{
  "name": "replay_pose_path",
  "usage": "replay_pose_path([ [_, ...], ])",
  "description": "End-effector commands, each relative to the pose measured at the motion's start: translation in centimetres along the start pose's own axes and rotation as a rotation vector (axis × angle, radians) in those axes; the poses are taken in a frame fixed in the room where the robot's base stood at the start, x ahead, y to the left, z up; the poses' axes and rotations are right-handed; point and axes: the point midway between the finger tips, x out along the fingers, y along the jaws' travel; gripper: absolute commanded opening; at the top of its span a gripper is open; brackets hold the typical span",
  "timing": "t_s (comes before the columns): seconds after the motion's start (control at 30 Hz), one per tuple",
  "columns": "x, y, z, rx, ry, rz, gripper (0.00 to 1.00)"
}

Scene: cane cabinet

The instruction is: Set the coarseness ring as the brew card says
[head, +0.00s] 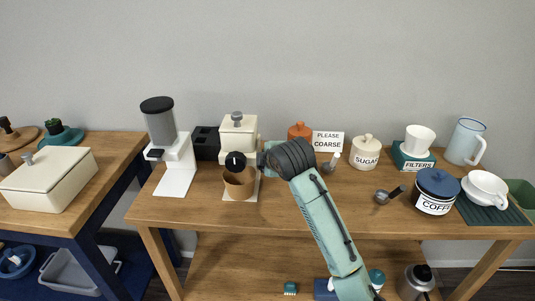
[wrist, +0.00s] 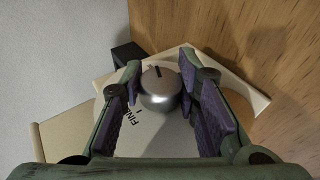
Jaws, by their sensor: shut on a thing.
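A cream grinder (head: 238,134) with a grey top knob stands on the wooden table. In the wrist view a silver knob (wrist: 160,95) with a black line sits on a pale round face with lettering that starts "FIN" (wrist: 136,116). The line lies at the knob's upper part, away from that lettering. My gripper (wrist: 162,78) has its two purple pads on either side of the knob, shut on it. In the head view my gripper (head: 263,160) is at the grinder's right side, hiding the knob. The brew card (head: 328,140) reads "PLEASE COARSE".
A brown cup (head: 239,184) is under the grinder's black front part. A white grinder (head: 176,170) stands left. Right are an orange jar (head: 299,131), sugar jar (head: 365,153), metal scoop (head: 388,196) and coffee jar (head: 436,190). The table's front middle is mostly clear.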

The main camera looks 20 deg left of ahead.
Motion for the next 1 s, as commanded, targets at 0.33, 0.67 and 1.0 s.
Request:
replay_pose_path([
  [0.33, -0.03, 0.24, 0.04, 0.03, 0.004, -0.101, 0.01],
  [0.67, 0.0, 0.19, 0.09, 0.034, 0.004, -0.114, 0.01],
  [1.0, 0.01, 0.15, 0.08, 0.033, 0.004, -0.114, 0.42],
])
